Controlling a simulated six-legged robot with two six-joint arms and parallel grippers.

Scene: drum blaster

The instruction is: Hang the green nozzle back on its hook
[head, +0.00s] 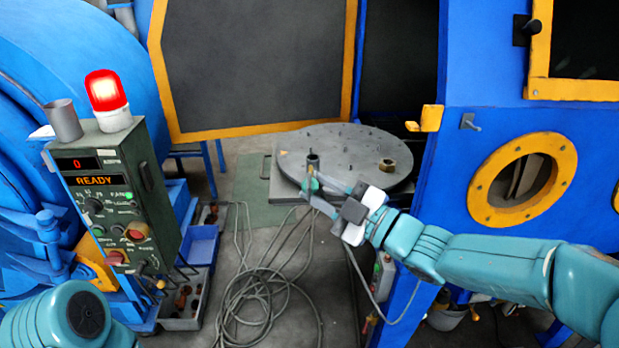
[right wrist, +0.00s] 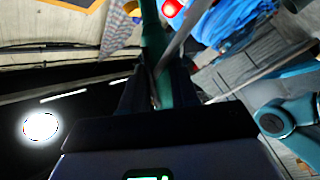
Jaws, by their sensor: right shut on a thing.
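The green nozzle (head: 312,184) is in my right gripper (head: 309,190), which is shut on it. It stands roughly upright with its grey tip up, in front of the round turntable. In the right wrist view, the green nozzle (right wrist: 155,45) runs up between the dark fingers. A small grey hook (head: 469,122) is on the blue cabinet front, above and left of the round yellow-rimmed port. The hook is bare, and the nozzle is well to its left and lower. My left arm shows at the lower left, its gripper out of view.
The grey turntable (head: 350,150) carries small pegs and a brass nut (head: 387,165). A yellow-framed door (head: 255,65) stands open behind it. A control box (head: 112,195) with a lit red lamp (head: 106,90) is at left. Grey hose (head: 255,295) lies coiled on the floor.

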